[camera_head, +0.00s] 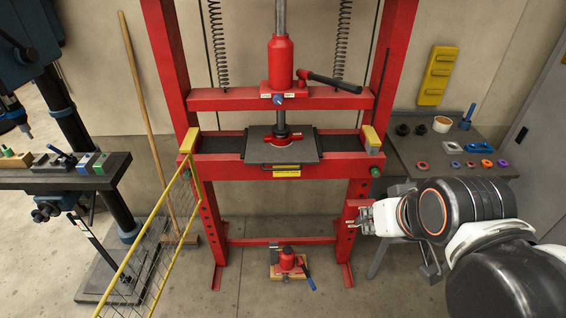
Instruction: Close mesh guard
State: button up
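The mesh guard (128,262), a yellow frame with thin wire mesh, stands swung open at the left. Its far edge meets the left post of the red press near a yellow block, and it extends toward me and out of the bottom of the picture. My gripper (364,217) is at the right, by the lower part of the press's right post, well apart from the guard. It is small and seen from the side, so I cannot tell whether its fingers are open or shut. A red bracket (355,203) on the post is close to the fingertips.
The red press (270,172) fills the middle, with a dark plate (283,152) on its bed. A small red jack (287,260) stands on the floor between its legs. A side table (425,150) with small parts is at the right. A drill press and bench (115,168) are left.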

aim_at(97, 310)
jog(key=j, duration=2.7)
jog(key=k+j+u, duration=0.1)
jog(key=j, duration=0.2)
jog(key=k+j+u, duration=0.2)
jog(key=j, duration=0.45)
jog(key=k+j+u, duration=0.1)
jog(key=k+j, duration=0.15)
jog(key=j, duration=0.1)
